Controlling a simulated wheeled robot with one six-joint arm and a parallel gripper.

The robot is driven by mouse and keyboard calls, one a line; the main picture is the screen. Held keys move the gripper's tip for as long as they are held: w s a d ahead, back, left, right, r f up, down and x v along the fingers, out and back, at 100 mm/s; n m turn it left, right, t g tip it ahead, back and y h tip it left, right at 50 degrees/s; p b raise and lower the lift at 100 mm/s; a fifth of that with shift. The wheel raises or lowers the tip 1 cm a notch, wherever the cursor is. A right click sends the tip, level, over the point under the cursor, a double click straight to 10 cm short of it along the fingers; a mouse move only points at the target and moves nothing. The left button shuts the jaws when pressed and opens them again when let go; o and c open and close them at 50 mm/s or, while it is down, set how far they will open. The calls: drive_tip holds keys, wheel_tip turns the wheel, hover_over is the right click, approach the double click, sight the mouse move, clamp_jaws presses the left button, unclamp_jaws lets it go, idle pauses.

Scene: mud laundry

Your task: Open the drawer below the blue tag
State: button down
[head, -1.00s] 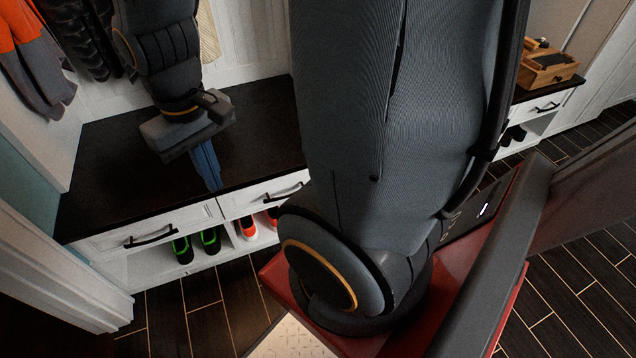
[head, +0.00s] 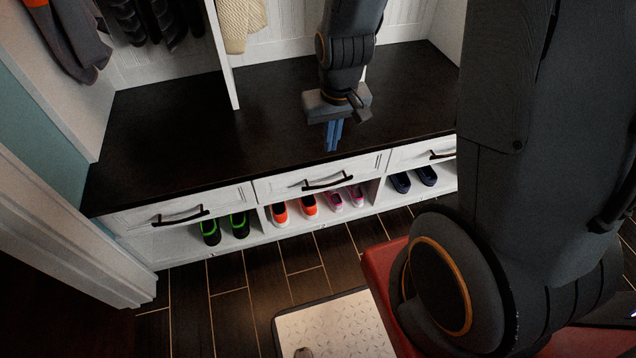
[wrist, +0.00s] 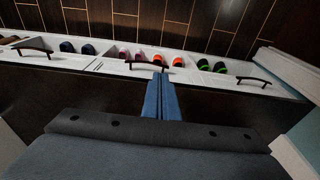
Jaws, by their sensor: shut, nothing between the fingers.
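Three white drawers with dark handles sit under the black bench top in the head view: a left drawer (head: 130,219), a middle drawer (head: 275,188) and a partly hidden right drawer (head: 405,157). All three look closed. I cannot make out a blue tag in either view. My gripper (head: 332,148) has blue fingers, shut and empty, above the bench top near its front edge, behind the middle drawer's handle (head: 326,181). In the wrist view the shut fingers (wrist: 159,78) point toward the middle drawer's handle (wrist: 148,65), apparently without touching it.
Several pairs of shoes stand in the cubbies below the drawers, including green-black ones (head: 225,229) and orange ones (head: 295,210). A pale patterned mat (head: 335,325) lies on the dark floor. Coats hang at the back left. A white door frame (head: 70,235) stands at the left.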

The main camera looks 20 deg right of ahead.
drive_tip(key=w+f+t+b, duration=0.1)
drive_tip(key=w+f+b, duration=0.2)
drive_tip(key=f, duration=1.2)
drive_tip(key=w+f+t+b, duration=0.1)
drive_tip(key=w+f+b, duration=0.3)
drive_tip(key=w+f, duration=0.6)
wheel_tip(320, 180, down, 6)
drive_tip(key=shift+w+f, duration=0.2)
drive_tip(key=shift+w, duration=0.05)
